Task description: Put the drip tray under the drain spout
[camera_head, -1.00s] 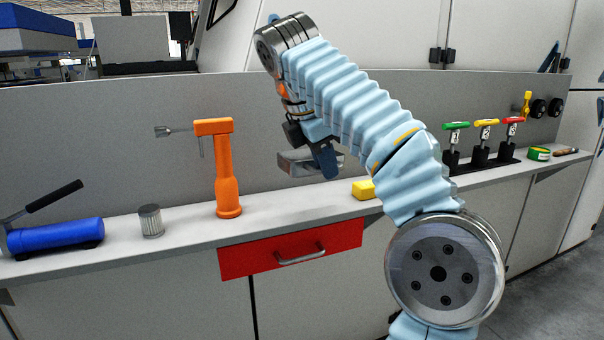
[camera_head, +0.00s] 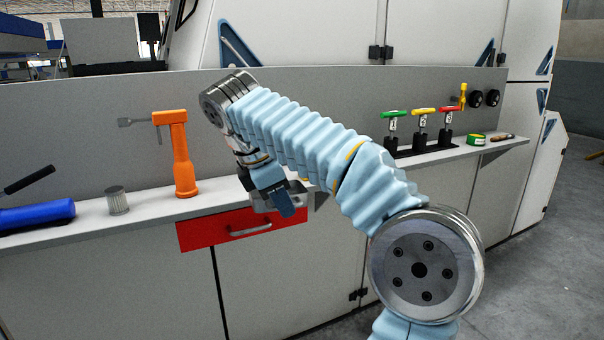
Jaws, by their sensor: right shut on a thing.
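My right gripper (camera_head: 280,200) is shut on a grey metallic piece, seemingly the drip tray (camera_head: 298,190). The fingers and wrist cover much of it. I cannot tell which thing is the drain spout. An orange upright (camera_head: 184,155) with a grey arm at its top stands on the shelf to the left. A yellow tap-like fitting (camera_head: 463,95) is on the back panel at the right. My left gripper is out of view.
The narrow shelf (camera_head: 235,195) also holds a blue cylinder (camera_head: 35,216), a grey ribbed canister (camera_head: 117,200), several colored T-handles in a black rack (camera_head: 405,151) and a green-labelled roll (camera_head: 475,139). The red drawer (camera_head: 205,232) is under the shelf. Grey floor is open at right.

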